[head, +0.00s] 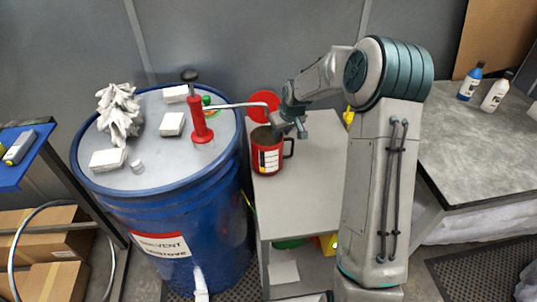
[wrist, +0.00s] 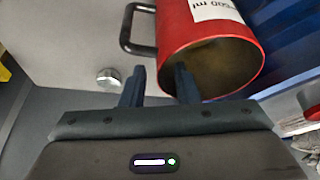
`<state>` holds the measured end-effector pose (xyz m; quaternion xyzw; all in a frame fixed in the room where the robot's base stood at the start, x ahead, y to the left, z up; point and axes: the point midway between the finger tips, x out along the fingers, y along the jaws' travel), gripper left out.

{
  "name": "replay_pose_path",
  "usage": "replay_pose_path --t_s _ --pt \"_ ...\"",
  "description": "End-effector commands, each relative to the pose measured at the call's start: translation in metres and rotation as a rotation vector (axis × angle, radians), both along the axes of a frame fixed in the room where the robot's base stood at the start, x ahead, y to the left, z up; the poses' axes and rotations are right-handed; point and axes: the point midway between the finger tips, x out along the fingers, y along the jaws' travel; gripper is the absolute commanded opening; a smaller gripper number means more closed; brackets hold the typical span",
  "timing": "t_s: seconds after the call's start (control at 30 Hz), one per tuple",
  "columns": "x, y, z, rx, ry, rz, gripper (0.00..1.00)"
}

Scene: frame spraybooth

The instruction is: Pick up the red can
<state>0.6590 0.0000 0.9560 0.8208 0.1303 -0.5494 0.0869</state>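The red can (head: 267,161) stands upright on the grey cabinet top, with a white label and a dark handle on its right side. In the wrist view the can (wrist: 192,30) shows its open mouth, and its handle is on the left. My gripper (head: 287,127) is at the can's upper right edge. In the wrist view my gripper (wrist: 160,84) has its two fingers apart. One finger overlaps the can's mouth and the other is outside the rim on the handle side. I cannot tell whether either finger touches the can.
A blue drum (head: 187,215) stands left of the cabinet (head: 312,190), with a red pump (head: 200,126), white blocks and a crumpled white thing on top. A round red thing (head: 264,103) lies behind the can. Two bottles stand on the right bench (head: 465,140). The cabinet top's front is clear.

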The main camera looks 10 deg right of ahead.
Motion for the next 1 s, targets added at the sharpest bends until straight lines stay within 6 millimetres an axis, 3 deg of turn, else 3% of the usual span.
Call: replay_pose_path --t_s 0.27,0.4,1.0 --pt "0.0018 0.0005 -0.0038 0.0 -0.002 0.0 0.28" --pt "0.0017 0.0005 -0.0036 -0.001 -0.001 0.0 0.0" --pt "0.0016 0.0003 -0.0033 -0.001 -0.001 0.0 0.0"
